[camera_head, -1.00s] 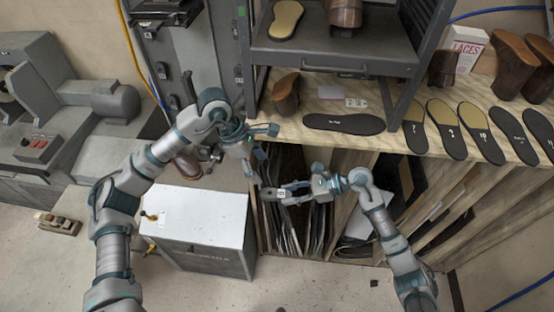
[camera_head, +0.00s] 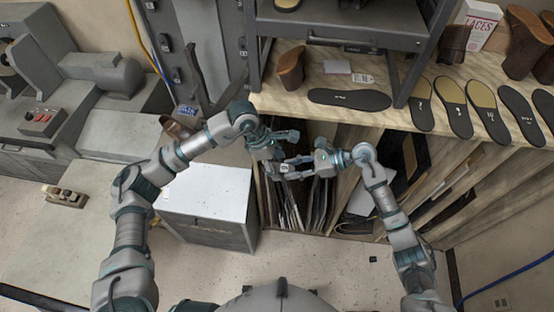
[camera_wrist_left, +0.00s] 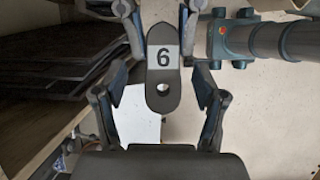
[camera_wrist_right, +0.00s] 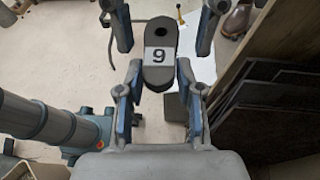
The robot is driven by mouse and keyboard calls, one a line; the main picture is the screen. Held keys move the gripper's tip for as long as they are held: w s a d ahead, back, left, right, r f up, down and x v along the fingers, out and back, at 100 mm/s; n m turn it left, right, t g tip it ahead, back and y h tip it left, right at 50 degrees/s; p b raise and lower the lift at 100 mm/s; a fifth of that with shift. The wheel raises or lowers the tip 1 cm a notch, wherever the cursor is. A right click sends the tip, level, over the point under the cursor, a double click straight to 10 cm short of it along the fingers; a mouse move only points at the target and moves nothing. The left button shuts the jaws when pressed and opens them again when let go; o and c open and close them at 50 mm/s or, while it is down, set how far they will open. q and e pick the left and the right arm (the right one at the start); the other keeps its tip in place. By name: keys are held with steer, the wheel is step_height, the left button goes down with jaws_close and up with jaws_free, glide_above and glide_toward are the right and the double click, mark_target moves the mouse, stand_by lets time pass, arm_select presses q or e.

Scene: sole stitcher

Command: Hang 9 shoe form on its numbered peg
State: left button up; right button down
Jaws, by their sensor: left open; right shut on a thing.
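The shoe form is a dark, rounded bar with a hole in one end and a white number label. In the head view both grippers meet in front of the shelf. Small numbered tags (camera_head: 163,46) sit on the grey upright panel at the back left.
A white-topped cabinet (camera_head: 208,192) stands below my left arm. A grey rack (camera_head: 350,30) rises behind. Upright sheets fill the slots beneath the bench.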

arm_select(q)
steer(key=shift+a, duration=0.1)
steer(key=c, duration=0.3)
steer(key=shift+d, duration=0.35)
jaws_close()
arm_select(e)
steer(key=shift+d, duration=0.2)
arm_select(q)
steer(key=shift+d, duration=0.15)
arm_select(e)
steer(key=c, duration=0.7)
jaws_free()
steer(key=shift+d+r, duration=0.1)
steer(key=shift+d, duration=0.05)
arm_select(q)
steer(key=shift+a, duration=0.3)
